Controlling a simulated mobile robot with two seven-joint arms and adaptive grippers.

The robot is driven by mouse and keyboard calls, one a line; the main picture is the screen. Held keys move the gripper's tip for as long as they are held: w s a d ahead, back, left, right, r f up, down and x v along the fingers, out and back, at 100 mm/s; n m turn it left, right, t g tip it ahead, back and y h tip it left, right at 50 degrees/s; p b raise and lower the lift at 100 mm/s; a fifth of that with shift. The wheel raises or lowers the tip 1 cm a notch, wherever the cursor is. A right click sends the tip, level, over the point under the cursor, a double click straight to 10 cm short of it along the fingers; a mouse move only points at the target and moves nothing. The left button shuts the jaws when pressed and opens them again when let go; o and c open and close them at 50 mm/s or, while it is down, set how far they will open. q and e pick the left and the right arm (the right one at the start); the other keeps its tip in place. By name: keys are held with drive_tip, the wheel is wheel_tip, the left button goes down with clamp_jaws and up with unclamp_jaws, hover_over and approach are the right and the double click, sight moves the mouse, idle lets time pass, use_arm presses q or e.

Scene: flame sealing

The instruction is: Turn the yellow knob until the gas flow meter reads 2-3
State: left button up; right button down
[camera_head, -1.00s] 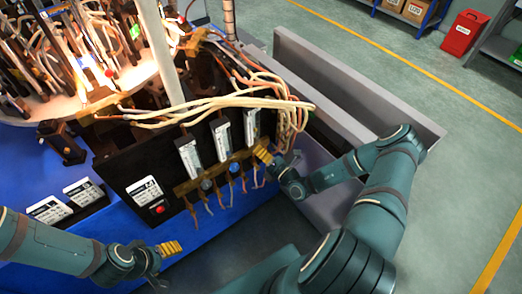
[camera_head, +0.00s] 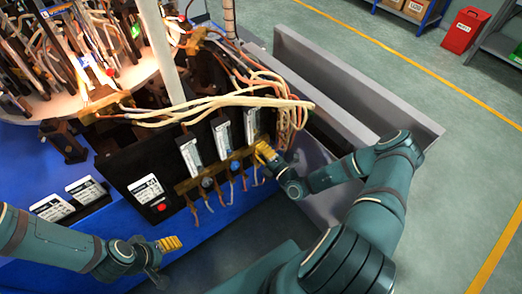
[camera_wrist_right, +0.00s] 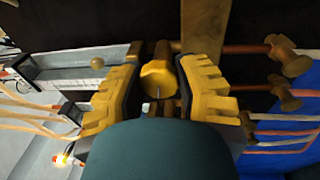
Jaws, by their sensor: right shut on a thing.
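Three upright flow meters stand on the black panel: left (camera_head: 191,156), middle (camera_head: 222,139) and right (camera_head: 252,125). My right gripper (camera_head: 264,151) is at the brass manifold's right end, just below the right meter. In the right wrist view, its two yellow ribbed fingers are shut on the yellow knob (camera_wrist_right: 158,75), one on each side. A clear meter tube (camera_wrist_right: 72,73) with a small ball (camera_wrist_right: 97,63) lies left of the knob there; its scale is unreadable. In the head view the knob is hidden by the fingers. My left gripper (camera_head: 169,243) is at lower left, holding nothing visible; its opening is unclear.
Pale hoses (camera_head: 220,103) cross above the meters. A grey trough (camera_head: 350,92) runs along the right side. A box with a red button (camera_head: 160,207) stands at the panel's left.

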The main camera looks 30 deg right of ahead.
drive_tip(key=c, duration=0.6)
unclamp_jaws()
drive_tip(key=shift+o, duration=0.2)
drive_tip(key=s+d+f, duration=0.1)
drive_tip(key=s+d, duration=0.1)
drive_tip(key=s, duration=0.9)
drive_tip(key=shift+s, duration=0.4)
drive_tip(key=shift+f, duration=0.1)
